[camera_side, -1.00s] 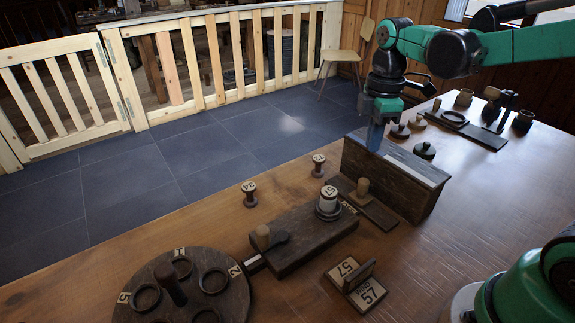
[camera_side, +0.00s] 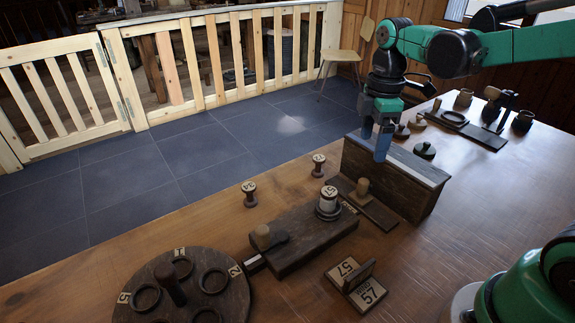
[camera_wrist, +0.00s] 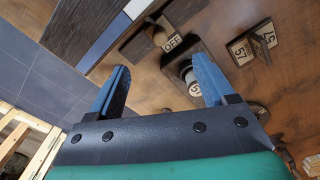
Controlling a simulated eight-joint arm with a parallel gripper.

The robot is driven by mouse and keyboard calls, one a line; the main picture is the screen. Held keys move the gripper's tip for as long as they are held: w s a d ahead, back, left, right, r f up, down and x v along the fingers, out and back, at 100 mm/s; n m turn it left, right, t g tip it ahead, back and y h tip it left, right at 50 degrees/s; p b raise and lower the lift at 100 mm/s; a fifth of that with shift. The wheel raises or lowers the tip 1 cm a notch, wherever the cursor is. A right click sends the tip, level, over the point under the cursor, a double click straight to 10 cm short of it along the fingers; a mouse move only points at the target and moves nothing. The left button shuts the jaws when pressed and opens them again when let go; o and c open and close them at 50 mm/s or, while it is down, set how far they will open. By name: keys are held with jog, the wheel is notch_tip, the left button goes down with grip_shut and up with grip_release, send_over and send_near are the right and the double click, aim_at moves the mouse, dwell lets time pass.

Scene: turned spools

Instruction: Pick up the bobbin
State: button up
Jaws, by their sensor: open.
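The pale bobbin (camera_side: 328,201) with a number on its top stands upright on a dark wooden block (camera_side: 300,244) in the side view. It also shows in the wrist view (camera_wrist: 193,86), partly hidden behind the right finger. Two smaller numbered spools stand on the table, one at the left (camera_side: 250,197) and one farther back (camera_side: 318,169). My gripper (camera_side: 383,144) is open and empty, pointing down behind the bobbin and to its right, higher up, by the long wooden box. Both fingers show apart in the wrist view (camera_wrist: 162,82).
The long wooden box (camera_side: 412,187) is an upright obstacle beneath my gripper. A round dark rack with rings (camera_side: 235,297) stands front left. A numbered card stand (camera_side: 357,286) and an OFF plate (camera_wrist: 172,41) are nearby.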

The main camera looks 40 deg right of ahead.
aim_at(330, 191)
jog(key=a+m, duration=0.2)
jog(key=a, duration=0.1)
jog(key=a+f+m, duration=0.1)
jog(key=a+m, duration=0.1)
jog(key=a+f+m+t, duration=0.1)
jog(key=a+m, duration=0.2)
jog(key=shift+s+a+f+y, duration=0.2)
jog(key=shift+s+a+y, duration=0.05)
jog(key=shift+a+y, duration=0.1)
jog(key=shift+a+f, duration=0.15)
jog(key=shift+f, duration=0.05)
jog(key=shift+m, duration=0.3)
jog(key=shift+w+a+f, duration=0.1)
jog(key=shift+w+f, duration=0.05)
jog(key=shift+f, duration=1.15)
jog(key=shift+w+f, duration=0.15)
jog(key=shift+f, duration=1.15)
grip_shut()
